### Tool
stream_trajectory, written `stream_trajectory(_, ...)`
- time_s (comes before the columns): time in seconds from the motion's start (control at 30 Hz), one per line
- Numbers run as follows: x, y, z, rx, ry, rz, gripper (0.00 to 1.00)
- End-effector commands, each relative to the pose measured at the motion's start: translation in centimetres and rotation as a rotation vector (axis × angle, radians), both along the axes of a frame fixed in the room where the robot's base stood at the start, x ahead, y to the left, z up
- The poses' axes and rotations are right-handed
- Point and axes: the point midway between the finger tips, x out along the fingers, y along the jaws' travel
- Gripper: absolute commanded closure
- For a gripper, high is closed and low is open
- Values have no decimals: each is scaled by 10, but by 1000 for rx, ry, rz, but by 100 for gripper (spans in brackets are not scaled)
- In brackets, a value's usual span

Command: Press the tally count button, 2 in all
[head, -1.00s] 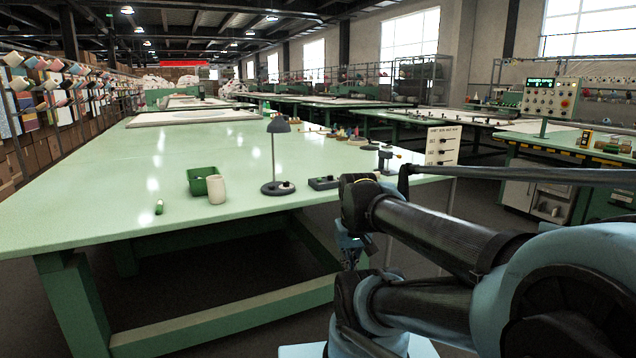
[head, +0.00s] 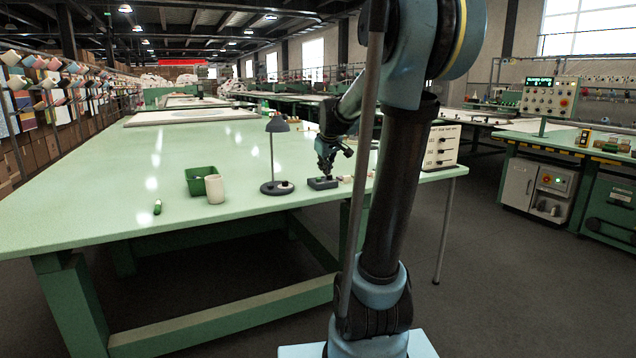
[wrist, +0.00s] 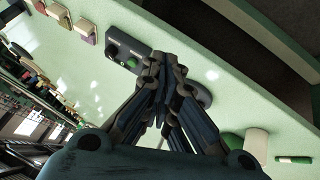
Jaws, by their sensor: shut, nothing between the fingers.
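A small dark control box (head: 322,184) lies on the pale green table, right of the desk lamp. In the wrist view the box (wrist: 124,47) shows a round green button (wrist: 132,62) and a darker round part beside it. Its label is too small to read, so I cannot confirm it is the tally counter. My gripper (head: 327,176) points down just above the box in the head view. In the wrist view the gripper (wrist: 164,58) is shut and empty, its tips beside the box's green-button end. I cannot tell whether they touch it.
A grey lamp (head: 277,160) stands close left of the box. A green bin (head: 199,179), a white cup (head: 215,189) and a small green cylinder (head: 157,207) are farther left. Several small coloured blocks (wrist: 85,28) lie beyond the box. A white panel (head: 441,147) stands at the table's right end.

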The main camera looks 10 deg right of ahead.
Motion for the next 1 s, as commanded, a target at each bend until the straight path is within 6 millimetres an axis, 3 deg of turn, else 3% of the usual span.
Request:
stream_trajectory(0.1, 52, 1, 11, -35, -48, 48, 100)
stream_trajectory(0.3, 127, 4, 21, -96, -123, 123, 100)
stream_trajectory(0.5, 175, 5, 24, -139, -173, 170, 100)
stream_trajectory(0.67, 189, 6, 25, -154, -188, 185, 100)
stream_trajectory(1.0, 190, 6, 25, -155, -190, 187, 100)
